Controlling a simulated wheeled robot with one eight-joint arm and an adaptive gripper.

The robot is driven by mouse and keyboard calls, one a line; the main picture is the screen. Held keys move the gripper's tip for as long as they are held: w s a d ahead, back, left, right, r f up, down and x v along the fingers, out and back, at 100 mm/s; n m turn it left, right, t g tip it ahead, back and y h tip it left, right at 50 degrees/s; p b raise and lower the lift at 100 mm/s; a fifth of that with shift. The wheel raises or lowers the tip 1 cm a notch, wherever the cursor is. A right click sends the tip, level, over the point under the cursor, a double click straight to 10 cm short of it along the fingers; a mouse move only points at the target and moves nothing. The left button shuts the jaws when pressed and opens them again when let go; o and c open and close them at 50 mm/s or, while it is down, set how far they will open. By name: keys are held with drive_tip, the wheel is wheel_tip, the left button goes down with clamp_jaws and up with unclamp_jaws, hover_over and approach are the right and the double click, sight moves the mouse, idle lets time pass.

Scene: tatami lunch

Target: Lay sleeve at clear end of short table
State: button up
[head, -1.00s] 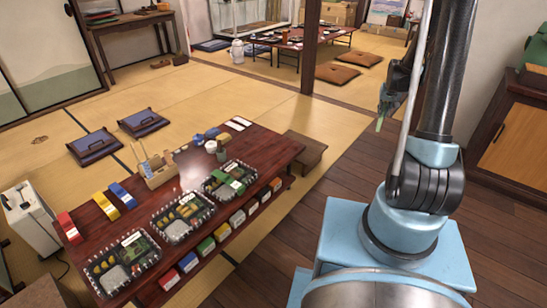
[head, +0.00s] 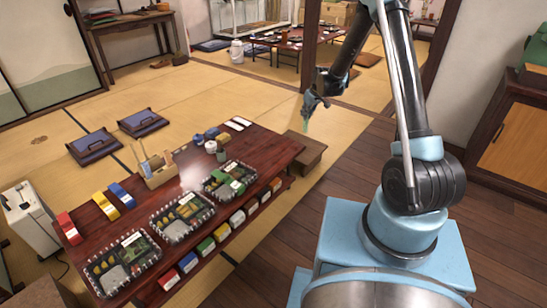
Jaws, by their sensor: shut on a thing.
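My gripper (head: 312,100) is raised over the floor beyond the far right end of the low red-brown table (head: 268,153). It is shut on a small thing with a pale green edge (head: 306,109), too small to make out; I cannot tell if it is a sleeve. On the table's left part lie a red sleeve (head: 68,228), a yellow sleeve (head: 106,206) and a blue sleeve (head: 122,194). Clear-lidded lunch boxes stand along the near edge; the right one (head: 229,180) has a green band. White strips (head: 238,124) lie near the far right end.
A wooden caddy (head: 158,170) and a grey cup (head: 211,147) stand on the table. Several coloured pieces line its lower shelf. A small wooden step (head: 306,150) stands at its right end. A dark post (head: 310,40) rises behind my gripper. A second low table (head: 290,47) stands farther back.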

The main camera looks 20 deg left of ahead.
drive_tip(key=s+a+f+n+g, duration=0.1)
drive_tip(key=s+a+f+n, duration=0.15)
drive_tip(key=a, duration=0.55)
drive_tip(key=s+a+f+n, duration=0.2)
drive_tip(key=s+a, duration=0.2)
drive_tip(key=a, duration=0.4)
wheel_tip(320, 180, down, 10)
drive_tip(key=shift+r+y, duration=0.2)
drive_tip(key=shift+y, duration=0.2)
drive_tip(key=shift+w+d+m, duration=0.1)
drive_tip(key=shift+m, duration=0.15)
drive_tip(key=o, duration=0.7)
drive_tip(key=shift+f, duration=0.1)
drive_tip(key=v, duration=1.2)
drive_tip(key=shift+w+d, duration=0.1)
drive_tip(key=shift+w, duration=0.05)
